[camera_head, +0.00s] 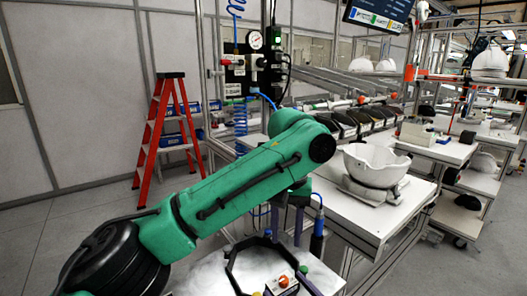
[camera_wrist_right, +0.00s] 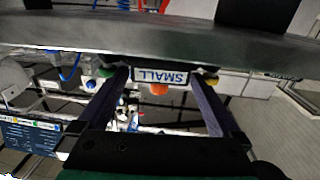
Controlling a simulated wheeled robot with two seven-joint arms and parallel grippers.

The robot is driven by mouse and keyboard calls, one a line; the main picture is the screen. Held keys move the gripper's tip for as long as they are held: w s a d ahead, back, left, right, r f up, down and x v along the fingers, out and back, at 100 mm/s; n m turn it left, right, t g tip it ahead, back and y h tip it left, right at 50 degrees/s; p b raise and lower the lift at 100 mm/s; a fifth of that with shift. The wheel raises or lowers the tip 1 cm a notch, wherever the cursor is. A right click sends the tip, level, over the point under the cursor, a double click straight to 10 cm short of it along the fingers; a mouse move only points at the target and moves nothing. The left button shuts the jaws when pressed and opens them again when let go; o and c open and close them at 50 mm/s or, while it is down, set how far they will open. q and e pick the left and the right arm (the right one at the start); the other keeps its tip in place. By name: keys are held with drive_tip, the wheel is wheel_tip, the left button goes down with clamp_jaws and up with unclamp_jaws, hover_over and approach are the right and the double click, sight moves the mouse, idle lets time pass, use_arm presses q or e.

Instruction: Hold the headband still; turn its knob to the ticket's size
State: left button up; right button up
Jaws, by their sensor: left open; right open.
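The black headband (camera_head: 232,262) lies as an angular ring on a white surface at the bottom of the head view. Its near side carries an orange-red knob (camera_head: 283,281). In the right wrist view the knob (camera_wrist_right: 158,90) sits below an upside-down label (camera_wrist_right: 160,75) reading SMALL. My left gripper (camera_head: 287,232) points down at the headband's far side, fingers apart; whether it touches the band is unclear. My right gripper (camera_wrist_right: 160,102) is open, its fingers either side of the knob and label in the picture, with no visible contact. I cannot make out a ticket.
A blue cylinder (camera_head: 318,238) with a cable stands close right of my left gripper. A white helmet shell (camera_head: 375,164) sits on the bench behind. A hanging screen (camera_head: 380,14) is too small to read. A red stepladder (camera_head: 168,125) stands at the back left.

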drive_tip(key=v, duration=0.7)
drive_tip(key=w+d+f+m+t+h, duration=0.1)
drive_tip(key=w+d+m+t+h, duration=0.15)
drive_tip(key=d+m, duration=0.5)
wheel_tip(320, 180, down, 12)
drive_tip(key=d+m+g+h, duration=0.1)
drive_tip(key=d+g+h, duration=0.1)
drive_tip(key=h, duration=0.1)
drive_tip(key=f+p+v, duration=0.1)
drive_tip(key=p+v, duration=0.2)
drive_tip(key=v, duration=0.4)
drive_tip(key=shift+s+r+p, duration=0.15)
drive_tip(key=shift+s+p, duration=0.2)
drive_tip(key=shift+t, duration=0.25)
